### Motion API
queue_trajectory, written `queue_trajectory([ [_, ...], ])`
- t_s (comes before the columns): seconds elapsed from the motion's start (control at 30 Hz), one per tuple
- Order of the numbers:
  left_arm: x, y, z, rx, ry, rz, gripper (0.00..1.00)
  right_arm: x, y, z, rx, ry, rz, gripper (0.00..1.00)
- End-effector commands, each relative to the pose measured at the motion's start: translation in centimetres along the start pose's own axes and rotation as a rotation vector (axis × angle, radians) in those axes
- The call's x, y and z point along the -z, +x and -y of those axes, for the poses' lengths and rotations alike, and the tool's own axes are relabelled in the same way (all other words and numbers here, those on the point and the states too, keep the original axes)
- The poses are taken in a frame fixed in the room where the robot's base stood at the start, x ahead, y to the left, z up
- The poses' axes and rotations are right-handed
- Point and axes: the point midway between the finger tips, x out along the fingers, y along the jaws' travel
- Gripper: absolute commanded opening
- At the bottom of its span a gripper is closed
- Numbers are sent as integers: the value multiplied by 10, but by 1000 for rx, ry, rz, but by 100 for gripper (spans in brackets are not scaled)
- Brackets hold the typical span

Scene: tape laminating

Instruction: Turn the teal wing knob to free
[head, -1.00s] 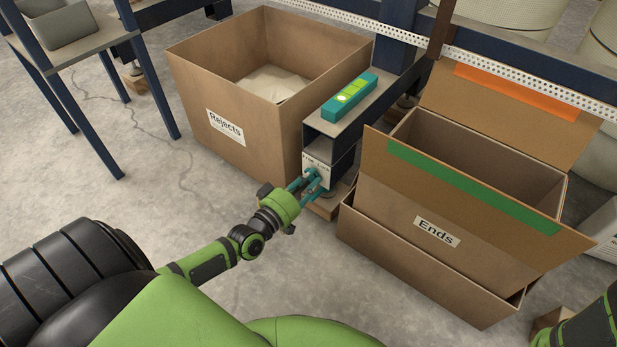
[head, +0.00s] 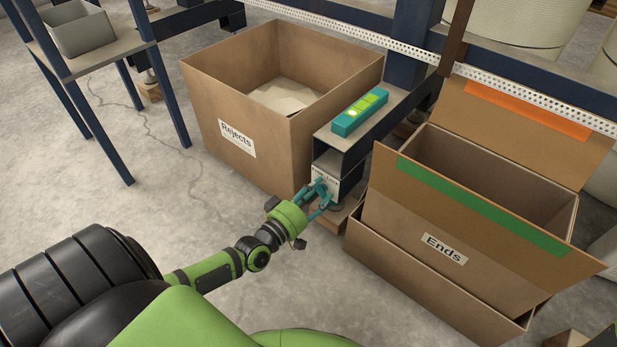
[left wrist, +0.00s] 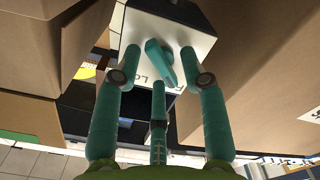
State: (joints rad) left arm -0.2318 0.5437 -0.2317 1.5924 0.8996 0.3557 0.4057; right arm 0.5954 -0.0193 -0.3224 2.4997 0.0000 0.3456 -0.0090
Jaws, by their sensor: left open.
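The teal wing knob (left wrist: 160,62) sits on the white face of a plate (left wrist: 178,22) in the left wrist view. Its wing is tilted, running from upper left to lower right. Lettering on the plate is partly hidden by my fingers. My left gripper (left wrist: 160,66) is open, with one finger on each side of the knob and a third below it. A gap shows between the side fingers and the knob. In the head view my left gripper (head: 322,192) is in front of the labelled plate (head: 331,182), and its fingers largely hide the knob. My right gripper is out of view.
The Rejects box (head: 205,110) stands left of the knob's stand, and the Ends box (head: 400,215) stands close on its right. A teal box-shaped thing with a lit yellow-green top (head: 360,112) lies on the stand. Open floor (head: 150,205) lies to the left.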

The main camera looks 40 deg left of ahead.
Motion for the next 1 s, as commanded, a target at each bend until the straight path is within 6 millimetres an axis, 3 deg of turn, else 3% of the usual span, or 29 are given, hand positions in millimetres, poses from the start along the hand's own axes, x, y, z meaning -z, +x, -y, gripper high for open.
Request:
queue_trajectory([
  [0.17,-1,-23,1,3,0,4,42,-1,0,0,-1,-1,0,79],
  [0.6,-1,-104,1,2,-1,3,42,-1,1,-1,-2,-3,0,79],
  [0.8,0,-117,0,0,1,1,42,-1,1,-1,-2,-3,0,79],
  [1.0,0,-118,0,0,1,1,42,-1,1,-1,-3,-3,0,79],
])
